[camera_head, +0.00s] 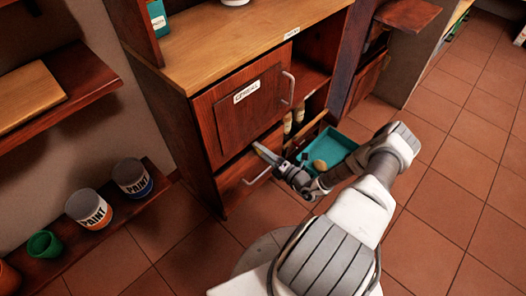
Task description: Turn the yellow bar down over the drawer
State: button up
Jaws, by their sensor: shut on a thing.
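My gripper (278,165) is at the cabinet front, by the top edge of the lower drawer (235,182). Its jaws are shut on a narrow bar-like piece (264,153) that slants up and left across the drawer's top edge. This piece looks pale grey here. I cannot make out a yellow colour, and the fingers hide part of it. The lower drawer appears closed, and its metal handle (258,176) is just left of and below my gripper.
A door labelled cereal (238,115) is above the drawer. A teal tray (345,142) with a round tan item is right of my gripper, near open shelves with bottles (287,124). Paint cans (131,178) stand on a low shelf at left. The tiled floor at right is clear.

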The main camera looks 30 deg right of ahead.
jog(key=shift+s+a+f+m, duration=0.1)
jog(key=shift+s+a+m, duration=0.05)
jog(key=shift+m, duration=1.15)
jog(key=o, duration=1.1)
jog(key=shift+c, duration=0.2)
jog(key=p+v, duration=0.3)
jog(key=v, duration=1.4)
jog(key=shift+s+p, duration=0.2)
jog(key=shift+p, duration=0.15)
